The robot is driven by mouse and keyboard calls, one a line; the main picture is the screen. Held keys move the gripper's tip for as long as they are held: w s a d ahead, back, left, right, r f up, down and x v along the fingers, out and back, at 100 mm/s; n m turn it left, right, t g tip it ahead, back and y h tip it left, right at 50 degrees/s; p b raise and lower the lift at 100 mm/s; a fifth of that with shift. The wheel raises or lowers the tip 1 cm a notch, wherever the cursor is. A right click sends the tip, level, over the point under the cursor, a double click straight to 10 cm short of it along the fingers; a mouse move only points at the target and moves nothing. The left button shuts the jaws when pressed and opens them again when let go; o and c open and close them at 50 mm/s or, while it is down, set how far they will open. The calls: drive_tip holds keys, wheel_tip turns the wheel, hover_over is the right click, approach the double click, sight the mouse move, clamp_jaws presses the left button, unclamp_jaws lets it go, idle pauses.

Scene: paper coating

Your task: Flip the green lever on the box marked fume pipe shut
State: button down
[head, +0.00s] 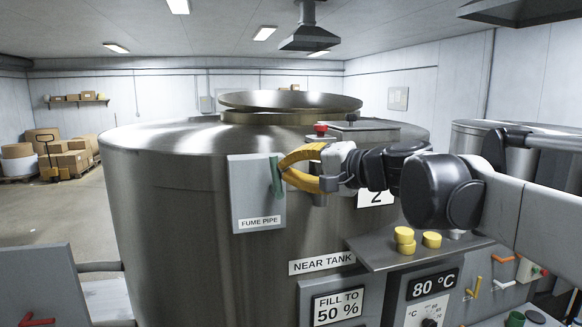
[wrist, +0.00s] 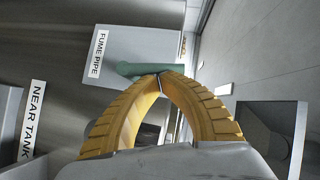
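The grey box marked FUME PIPE (head: 245,180) is fixed on the near side of the large steel tank; its label also shows in the wrist view (wrist: 100,54). The green lever (head: 277,178) stands nearly upright at the right part of the box's face. It also shows in the wrist view (wrist: 135,69), running across just beyond the fingertips. My gripper (head: 284,169) has yellow fingers and reaches in from the right. In the wrist view the fingertips (wrist: 160,76) meet at the lever, at or very near its surface. The fingers look closed together, not around the lever.
A NEAR TANK sign (head: 321,262) and a FILL TO 50 % sign (head: 338,306) are below the box. A grey panel with a red lever (head: 37,321) stands at lower left.

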sight(273, 170)
drive_tip(key=shift+s+a+r+n+g+h+p, duration=0.1)
drive_tip(key=shift+s+a+n+g+h+p, duration=0.05)
drive_tip(key=shift+a+n+h+p, duration=0.3)
drive_tip(key=shift+s+a+r+n+g+h+p, duration=0.15)
drive_tip(key=shift+a+n+h+p, duration=0.15)
drive_tip(key=shift+n, duration=0.25)
drive_tip(key=shift+a+f+n+h, duration=0.1)
drive_tip(key=shift+a+n+h, duration=0.15)
drive_tip(key=shift+n, duration=0.05)
drive_tip(key=shift+s+a+f+n+h+p, duration=0.1)
drive_tip(key=shift+s+a+n+h+p, duration=0.05)
drive_tip(key=shift+a+n+h+p, duration=0.45)
drive_tip(key=shift+s+a+f+n+h, duration=0.15)
drive_tip(key=shift+a+n+h, duration=0.15)
drive_tip(key=shift+n+h, duration=0.2)
drive_tip(key=shift+s+a+f+n+h, duration=0.15)
drive_tip(key=shift+a+n+h, duration=0.2)
drive_tip(key=shift+h, duration=0.25)
drive_tip(key=shift+a+f+n+h, duration=0.35)
drive_tip(key=shift+a+n+h, duration=0.1)
drive_tip(key=shift+n+h, duration=0.35)
idle(0.4)
drive_tip(key=shift+a+f, duration=0.1)
drive_tip(key=shift+f, duration=0.05)
idle(1.6)
drive_tip(key=shift+s, duration=0.1)
